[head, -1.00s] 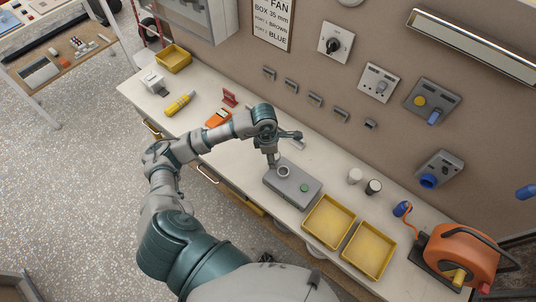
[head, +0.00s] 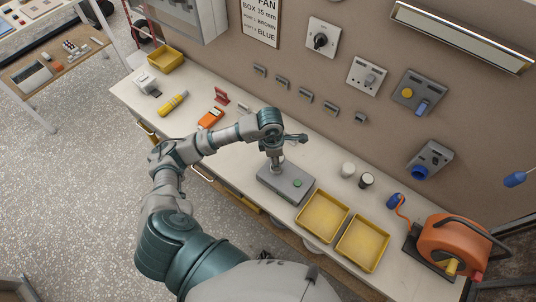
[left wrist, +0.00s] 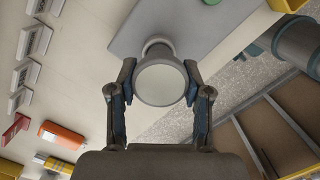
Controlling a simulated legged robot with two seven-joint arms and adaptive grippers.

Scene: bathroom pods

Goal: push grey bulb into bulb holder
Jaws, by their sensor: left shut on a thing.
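The grey bulb (left wrist: 162,82), with a pale round face, is between the fingertips of my left gripper (left wrist: 160,76) in the left wrist view. My left gripper (head: 276,161) is shut on it and points down over the left part of a grey box (head: 284,191) with a green button (head: 297,183). The bulb holder (left wrist: 157,43), a grey ring on this box, shows partly behind the bulb in the left wrist view. I cannot tell whether the bulb is seated in it. My right gripper is not in view.
Two yellow trays (head: 345,207) (head: 386,241) stand right of the box. A white cup (head: 347,169) and a dark cup (head: 366,181) are behind them. An orange cable reel (head: 448,245) is at the right end.

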